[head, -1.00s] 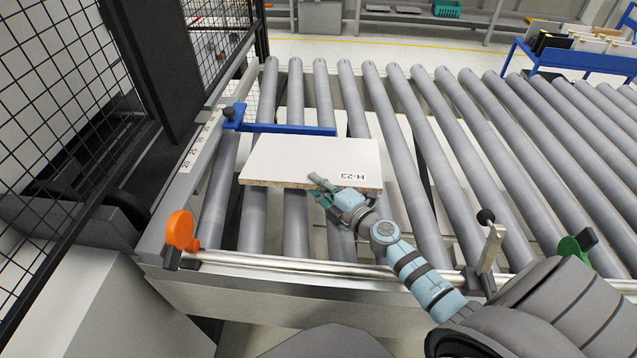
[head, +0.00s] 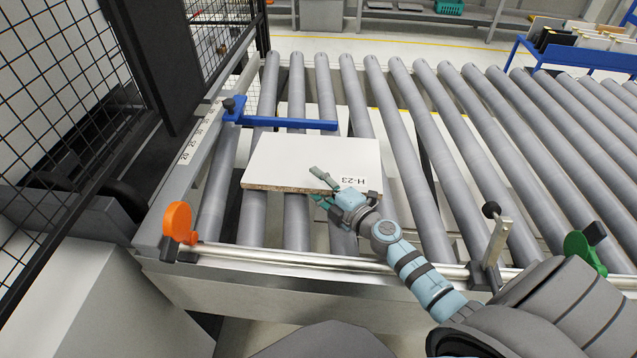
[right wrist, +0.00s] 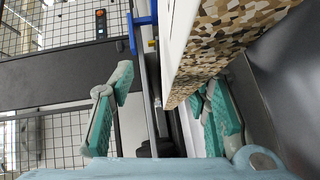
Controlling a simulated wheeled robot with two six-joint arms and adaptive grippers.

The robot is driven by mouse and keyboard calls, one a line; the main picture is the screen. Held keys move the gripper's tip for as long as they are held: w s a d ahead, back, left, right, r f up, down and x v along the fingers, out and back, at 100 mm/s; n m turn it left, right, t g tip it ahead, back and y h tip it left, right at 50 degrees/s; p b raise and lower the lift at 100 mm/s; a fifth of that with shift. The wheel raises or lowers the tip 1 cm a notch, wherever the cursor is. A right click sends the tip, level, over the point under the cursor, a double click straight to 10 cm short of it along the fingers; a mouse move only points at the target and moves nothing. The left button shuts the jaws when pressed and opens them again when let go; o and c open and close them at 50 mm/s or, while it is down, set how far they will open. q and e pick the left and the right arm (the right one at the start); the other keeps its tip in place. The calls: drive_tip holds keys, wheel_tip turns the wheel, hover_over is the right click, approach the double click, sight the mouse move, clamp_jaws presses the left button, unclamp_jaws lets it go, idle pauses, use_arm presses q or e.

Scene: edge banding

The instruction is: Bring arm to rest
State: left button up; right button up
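My right gripper (head: 322,187) is at the front edge of the white panel marked H-23 (head: 300,158), near its right corner. Its teal-padded fingers are spread apart. In the right wrist view the panel's speckled chipboard edge (right wrist: 222,38) reaches into the space between the fingers (right wrist: 163,112). The left finger stands clear of the panel's white face, and the right one is partly hidden behind the edge. The panel lies flat on the grey rollers. My left gripper is not in view.
A blue stop bar (head: 285,124) lies just behind the panel. An orange handle (head: 178,223), a metal rail (head: 290,256), an upright bracket (head: 497,242) and a green handle (head: 583,252) line the front. Rollers to the right (head: 520,160) are bare. Mesh fencing stands left.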

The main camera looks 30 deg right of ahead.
drive_tip(key=o, duration=0.8)
drive_tip(key=shift+o, duration=0.2)
drive_tip(key=shift+w+a, duration=0.1)
